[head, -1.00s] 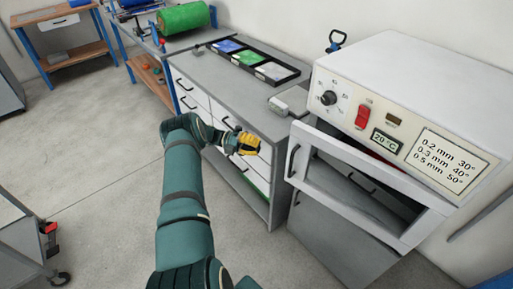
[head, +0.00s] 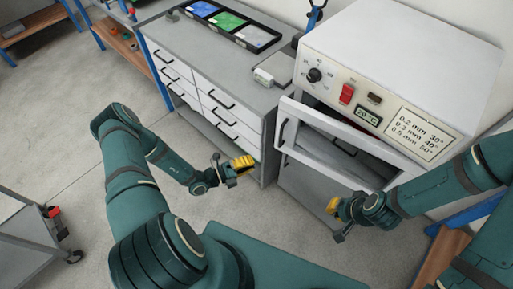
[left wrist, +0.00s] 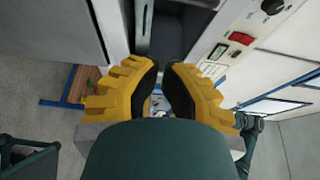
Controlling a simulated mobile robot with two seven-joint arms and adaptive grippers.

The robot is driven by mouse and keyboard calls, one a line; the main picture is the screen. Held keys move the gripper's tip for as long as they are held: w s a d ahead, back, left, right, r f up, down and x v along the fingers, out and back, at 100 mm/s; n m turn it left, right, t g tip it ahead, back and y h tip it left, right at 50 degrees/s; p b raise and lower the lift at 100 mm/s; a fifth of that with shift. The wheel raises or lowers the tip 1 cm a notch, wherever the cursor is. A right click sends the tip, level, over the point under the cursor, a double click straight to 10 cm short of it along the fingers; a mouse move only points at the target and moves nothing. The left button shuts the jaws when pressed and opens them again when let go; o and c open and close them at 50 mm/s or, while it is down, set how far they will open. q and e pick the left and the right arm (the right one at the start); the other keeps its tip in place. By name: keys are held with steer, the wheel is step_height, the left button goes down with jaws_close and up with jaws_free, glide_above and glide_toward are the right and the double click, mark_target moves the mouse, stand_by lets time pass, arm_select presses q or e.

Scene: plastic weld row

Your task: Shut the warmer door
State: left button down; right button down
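The warmer (head: 400,55) is a white box with a control panel, at the right of the head view. Its white framed door (head: 292,118) stands ajar, the left side with the dark handle (head: 283,133) out from the body and the right side close to it. My left gripper (head: 236,167) is left of and below the door, apart from it; in the left wrist view its yellow fingers (left wrist: 161,80) have a gap with nothing held. The warmer's red switch (left wrist: 242,38) shows there too. My right gripper (head: 338,212) is below the door; its finger opening is unclear.
A grey drawer cabinet (head: 205,62) stands left of the warmer, with a tray of coloured sheets (head: 228,20) on top. A grey cart (head: 30,240) is at lower left. Open floor (head: 55,120) lies to the left. A wooden bench shelf (head: 440,258) is at lower right.

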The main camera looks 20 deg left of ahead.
mark_target(287, 130)
arm_select(q)
steer(key=w+a+x, duration=0.2)
steer(key=x, duration=1)
steer(key=shift+w+f, duration=0.1)
steer(key=w+b, duration=0.4)
steer(key=w, duration=0.1)
steer(key=w+d+b, duration=0.1)
steer(key=w, duration=0.2)
steer(key=shift+w+f+b, duration=0.2)
steer(key=shift+w+b, duration=0.05)
steer(key=shift+b, duration=0.15)
steer(key=shift+w+r, duration=0.1)
steer(key=shift+w, duration=0.2)
steer(key=shift+w+r, duration=0.15)
steer(key=shift+r, duration=0.15)
steer(key=shift+w, duration=0.1)
